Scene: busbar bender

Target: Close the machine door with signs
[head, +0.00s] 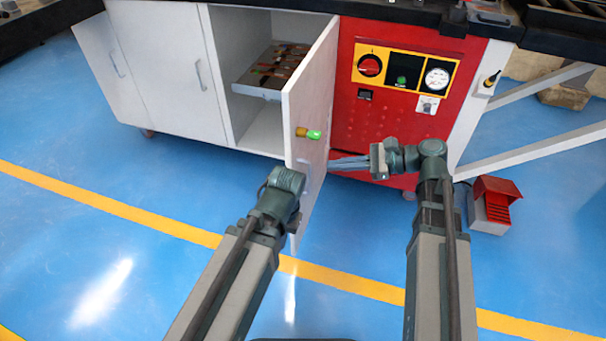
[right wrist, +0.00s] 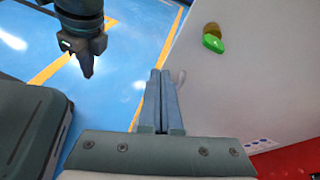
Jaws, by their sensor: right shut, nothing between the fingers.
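The white machine door (head: 316,98) stands open, hinged beside the red panel, with its free edge pointing toward me. Its outer face carries a green and orange fitting (head: 308,133), which also shows in the right wrist view (right wrist: 212,38). My right gripper (head: 333,163) is shut and empty on the outer side of the door, close to that face; contact is unclear. Its fingers (right wrist: 161,72) lie together in the right wrist view.
The open cabinet compartment (head: 262,130) holds a shelf tray (head: 255,82) of tools. The red control panel (head: 385,125) is right of the door. A red foot pedal (head: 493,203) stands on the floor at right. Blue floor in front is clear.

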